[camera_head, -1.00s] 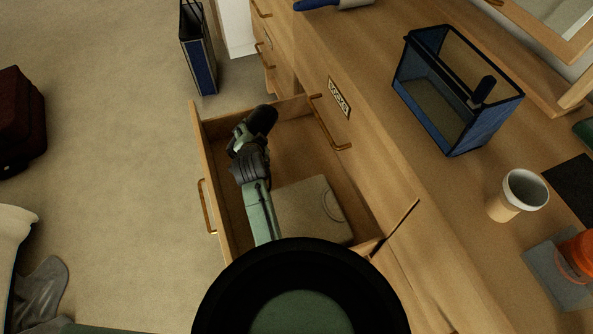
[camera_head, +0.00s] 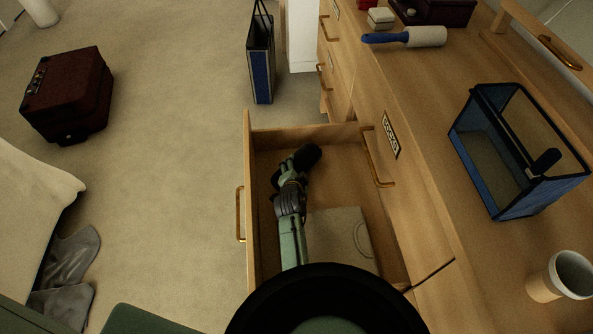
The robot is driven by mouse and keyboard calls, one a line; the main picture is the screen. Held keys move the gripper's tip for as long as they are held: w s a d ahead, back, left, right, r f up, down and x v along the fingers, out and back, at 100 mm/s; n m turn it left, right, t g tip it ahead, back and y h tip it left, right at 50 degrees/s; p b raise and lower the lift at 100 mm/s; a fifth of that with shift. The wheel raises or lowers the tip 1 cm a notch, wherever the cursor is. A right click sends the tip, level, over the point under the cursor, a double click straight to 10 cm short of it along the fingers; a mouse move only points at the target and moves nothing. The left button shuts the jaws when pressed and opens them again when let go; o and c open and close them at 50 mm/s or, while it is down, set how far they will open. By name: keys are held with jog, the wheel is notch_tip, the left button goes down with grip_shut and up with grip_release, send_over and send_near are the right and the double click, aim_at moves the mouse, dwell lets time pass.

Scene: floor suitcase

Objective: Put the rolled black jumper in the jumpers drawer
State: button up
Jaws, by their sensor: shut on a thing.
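The rolled black jumper (camera_head: 308,156) is a small dark roll at the tip of my gripper (camera_head: 298,172). My gripper is shut on it, over or inside the far part of an open wooden drawer (camera_head: 247,160). How high the roll is above the drawer floor is hard to tell. A beige folded item (camera_head: 338,238) lies in the nearer part of the drawer. The far part around the roll shows bare wood. My arm hides the near end of the drawer.
A label (camera_head: 390,135) sits on the dresser front beside the open drawer. A bag (camera_head: 261,65) and a dark red suitcase (camera_head: 67,95) are on the open floor.

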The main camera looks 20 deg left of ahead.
jog(key=shift+r, duration=0.1)
jog(key=o, duration=1.5)
jog(key=shift+f, duration=0.2)
jog(key=shift+c, duration=0.2)
